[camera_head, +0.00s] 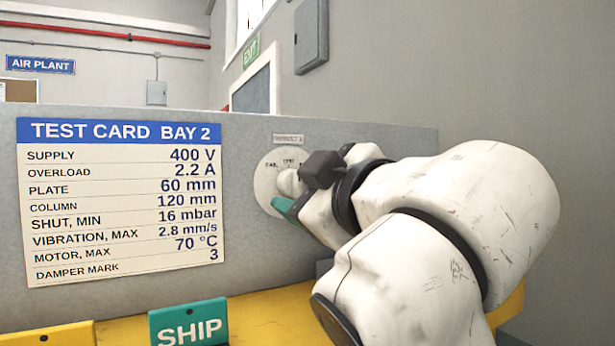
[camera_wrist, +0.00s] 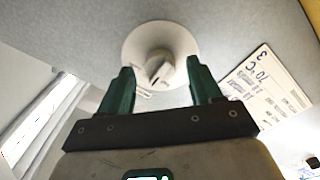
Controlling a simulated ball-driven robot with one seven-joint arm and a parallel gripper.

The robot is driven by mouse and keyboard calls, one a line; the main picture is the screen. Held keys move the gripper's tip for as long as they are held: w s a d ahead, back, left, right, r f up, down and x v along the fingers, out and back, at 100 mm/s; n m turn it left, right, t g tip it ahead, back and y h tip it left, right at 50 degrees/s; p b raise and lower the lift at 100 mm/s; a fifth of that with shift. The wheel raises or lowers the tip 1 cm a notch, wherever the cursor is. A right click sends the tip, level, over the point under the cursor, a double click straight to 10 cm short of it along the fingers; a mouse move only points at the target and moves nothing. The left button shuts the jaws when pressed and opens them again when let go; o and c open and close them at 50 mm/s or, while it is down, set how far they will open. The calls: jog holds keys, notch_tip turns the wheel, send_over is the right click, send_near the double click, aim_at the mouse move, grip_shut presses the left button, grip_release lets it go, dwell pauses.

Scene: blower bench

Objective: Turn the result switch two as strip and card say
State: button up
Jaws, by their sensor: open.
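The result switch is a round white dial (camera_head: 266,190) on the grey panel, under a small label; my gripper partly hides it. Small words, too small to read surely, run along the dial's top. In the wrist view its knob (camera_wrist: 159,69) stands between and beyond my fingertips. The test card (camera_head: 122,200) for bay 2 hangs left of the dial, with shut min 16 mbar, vibration max 2.8 mm/s and motor max 70 °C. I see no strip.
A green SHIP sign (camera_head: 188,325) stands on the yellow bench (camera_head: 262,312) below the panel. Part of another yellow sign (camera_head: 48,335) shows at lower left. The grey panel (camera_head: 240,125) rises behind them. My arm fills the right side.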

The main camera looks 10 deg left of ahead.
jog(key=shift+w+a, duration=0.35)
jog(key=shift+w, duration=0.2)
jog(key=shift+c, duration=0.4)
jog(key=c, duration=1)
jog(key=shift+o, duration=0.2)
jog(key=shift+m+p, duration=0.3)
jog(key=shift+m, duration=0.1)
jog(key=m+p, duration=0.2)
jog(key=m, duration=0.2)
jog(key=shift+s+a, duration=0.1)
jog(key=shift+m+p, duration=0.7)
jog(key=shift+m, duration=1.3)
